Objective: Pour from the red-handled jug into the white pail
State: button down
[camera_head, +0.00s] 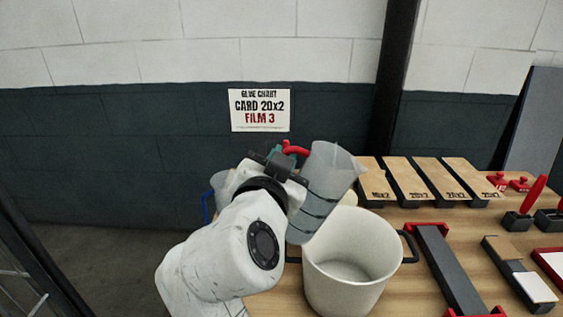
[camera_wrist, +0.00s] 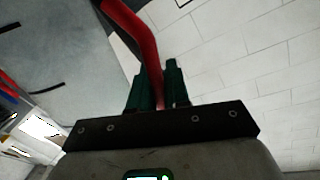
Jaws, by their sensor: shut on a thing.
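The red-handled jug (camera_head: 325,185) is translucent grey with dark bands. It is held in the air, tilted with its top leaning right, beside and above the white pail's left rim. My gripper (camera_head: 281,160) is shut on the jug's red handle (camera_head: 296,149). In the wrist view, the green fingers of my gripper (camera_wrist: 158,88) close around the red handle (camera_wrist: 140,35), and the jug's grey wall (camera_wrist: 70,60) fills the left. The white pail (camera_head: 350,290) stands upright on the table with dark side handles. Its visible inside floor looks empty. I see no stream between them.
The wooden table (camera_head: 405,285) carries a dark bar with red ends (camera_head: 447,268) right of the pail. Several wood-topped blocks (camera_head: 425,178) stand behind it, with red-handled tools (camera_head: 530,200) farther right. A blue-rimmed container (camera_head: 217,182) is partly hidden behind my arm.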

jog(key=shift+r+m+b, duration=0.3)
jog(key=shift+m+b, duration=0.1)
jog(key=shift+m, duration=0.1)
dwell(0.8)
jog(key=shift+d+r+m+g+y+b, duration=0.2)
jog(key=shift+d+m+g+y+b, duration=0.15)
jog(key=shift+m+b, duration=0.6)
dwell(1.1)
jog(key=shift+d+f+m+y+b, duration=0.2)
jog(key=shift+d+m+b, duration=0.25)
jog(key=shift+m+b, duration=0.3)
jog(key=shift+d+f+m+y+b, duration=0.15)
jog(key=shift+d+m+b, duration=0.3)
jog(key=shift+m+b, duration=0.3)
dwell(3.1)
